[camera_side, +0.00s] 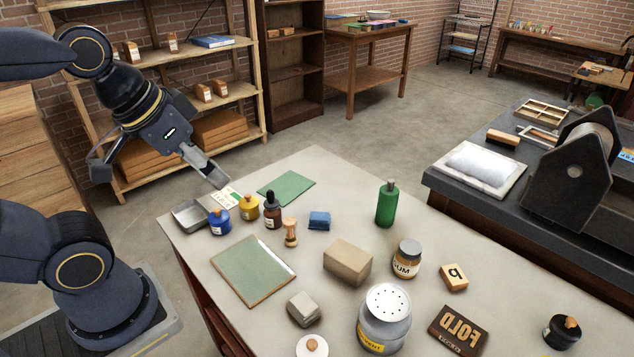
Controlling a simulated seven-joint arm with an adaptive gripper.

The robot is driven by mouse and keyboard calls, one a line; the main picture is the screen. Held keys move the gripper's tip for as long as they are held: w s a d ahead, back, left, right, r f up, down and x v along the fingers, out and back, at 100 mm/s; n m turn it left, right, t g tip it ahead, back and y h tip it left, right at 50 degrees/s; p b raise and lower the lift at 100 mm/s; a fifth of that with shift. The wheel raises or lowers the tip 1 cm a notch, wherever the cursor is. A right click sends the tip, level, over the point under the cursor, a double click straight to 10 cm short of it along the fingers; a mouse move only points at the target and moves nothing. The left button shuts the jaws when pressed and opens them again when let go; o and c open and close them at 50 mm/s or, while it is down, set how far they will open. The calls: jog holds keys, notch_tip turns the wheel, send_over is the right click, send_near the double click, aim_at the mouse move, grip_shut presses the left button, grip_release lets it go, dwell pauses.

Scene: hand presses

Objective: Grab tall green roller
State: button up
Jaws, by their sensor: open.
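The tall green roller (387,206) stands upright near the far right edge of the table. It is a green cylinder with a narrower grey top, and nothing touches it. My gripper (205,176) is open and empty at the upper left, above the table's far left corner. It points down and to the right, well to the left of the roller. Part of the gripper is hidden by its own near side.
The table (322,167) holds blue (220,222) and yellow (249,207) jars, a dropper bottle (272,211), a tan block (347,261), a gum jar (406,259) and a large shaker tin (385,320). The surface around the roller is clear. A dark press (575,175) stands right.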

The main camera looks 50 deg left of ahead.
jog(key=w+r+t, duration=0.6)
jog(key=w+r, duration=0.3)
jog(key=w, duration=0.4)
jog(key=w+r+t, duration=0.6)
jog(key=w+r, duration=0.3)
jog(key=w, duration=0.4)
jog(key=t, duration=0.2)
send_over(389, 184)
jog(key=s+a, duration=0.1)
notch_tip(389, 184, down, 25)
jog(key=shift+g, duration=0.8)
jog(key=f, duration=1)
jog(key=s+d+f, duration=0.1)
jog(key=f, duration=0.4)
jog(key=shift+w+f, duration=0.2)
jog(key=shift+w, duration=1.3)
grip_shut()
